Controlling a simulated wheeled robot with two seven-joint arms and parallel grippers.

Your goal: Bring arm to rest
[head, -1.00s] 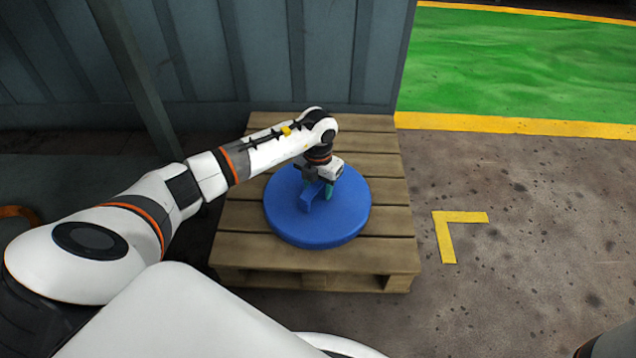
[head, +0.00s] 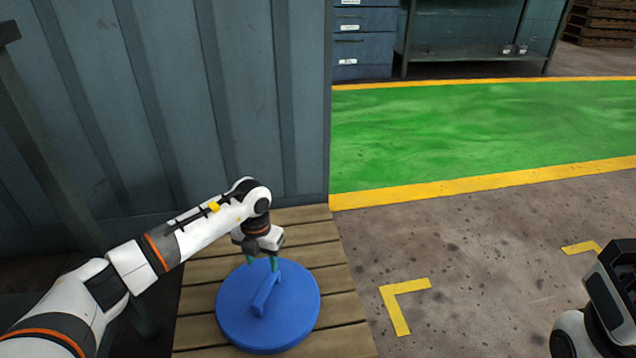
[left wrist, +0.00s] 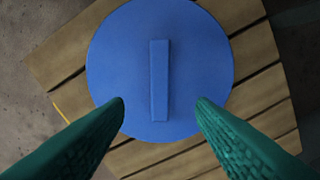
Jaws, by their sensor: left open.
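The blue capstan drum (head: 290,318) is a round disc with a raised bar handle (head: 265,290) across its top, lying on a wooden pallet. My left gripper (head: 262,263) is above the drum, pointing down, with its green fingers apart. In the left wrist view the bar (left wrist: 159,80) stands upright in the picture, and the open green fingers (left wrist: 160,108) are on either side of it with clear gaps. Nothing is held. At the right edge of the head view a dark and white part of my right arm shows; its fingers cannot be made out.
The wooden pallet (head: 205,270) stands against a grey-blue corrugated wall (head: 170,100). Concrete floor with yellow corner marks (head: 395,305) lies to the right. Beyond it is a green floor area (head: 450,130) with yellow borders. A cabinet (head: 362,45) and bench stand at the back.

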